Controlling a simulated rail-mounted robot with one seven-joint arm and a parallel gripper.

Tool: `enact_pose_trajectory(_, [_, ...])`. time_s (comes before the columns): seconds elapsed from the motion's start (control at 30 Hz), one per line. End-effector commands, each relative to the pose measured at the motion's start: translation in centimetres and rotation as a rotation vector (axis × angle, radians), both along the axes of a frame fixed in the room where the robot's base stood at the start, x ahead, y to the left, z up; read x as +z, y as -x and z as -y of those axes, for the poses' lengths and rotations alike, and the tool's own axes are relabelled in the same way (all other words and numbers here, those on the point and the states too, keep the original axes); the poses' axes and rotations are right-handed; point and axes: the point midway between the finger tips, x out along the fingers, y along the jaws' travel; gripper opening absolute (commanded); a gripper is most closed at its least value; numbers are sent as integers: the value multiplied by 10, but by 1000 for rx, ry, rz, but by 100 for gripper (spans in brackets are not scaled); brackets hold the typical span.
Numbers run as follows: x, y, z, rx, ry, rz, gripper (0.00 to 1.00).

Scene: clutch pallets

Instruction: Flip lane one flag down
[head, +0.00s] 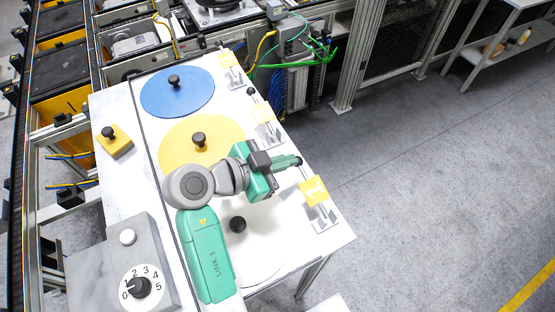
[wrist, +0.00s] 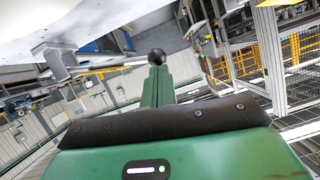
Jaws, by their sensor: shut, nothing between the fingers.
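The lane one flag (head: 314,191) is a yellow plate marked 1 on a metal bracket at the right edge of the white table, nearest the front. Its thin rod (wrist: 112,67) ends in a black ball knob (wrist: 156,57), seen in the wrist view. My gripper (head: 297,161) reaches right over the table edge, with its tip at the upper end of this lever. In the wrist view my shut fingers (wrist: 158,82) are right by the knob, which is not between them. I cannot tell whether they touch it.
A blue disc (head: 178,100), a yellow disc (head: 180,130) and a white disc (head: 265,255) lie on the table. A grey dial box (head: 95,265) stands front left. Floor right of the table is clear.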

Motion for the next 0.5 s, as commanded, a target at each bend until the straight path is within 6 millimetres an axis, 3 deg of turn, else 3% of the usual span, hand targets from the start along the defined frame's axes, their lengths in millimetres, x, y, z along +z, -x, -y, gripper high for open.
enact_pose_trajectory(0.37, [-4, 0, 2, -3, -1, -7, 0])
enact_pose_trajectory(0.5, [6, 2, 0, -3, -1, -6, 0])
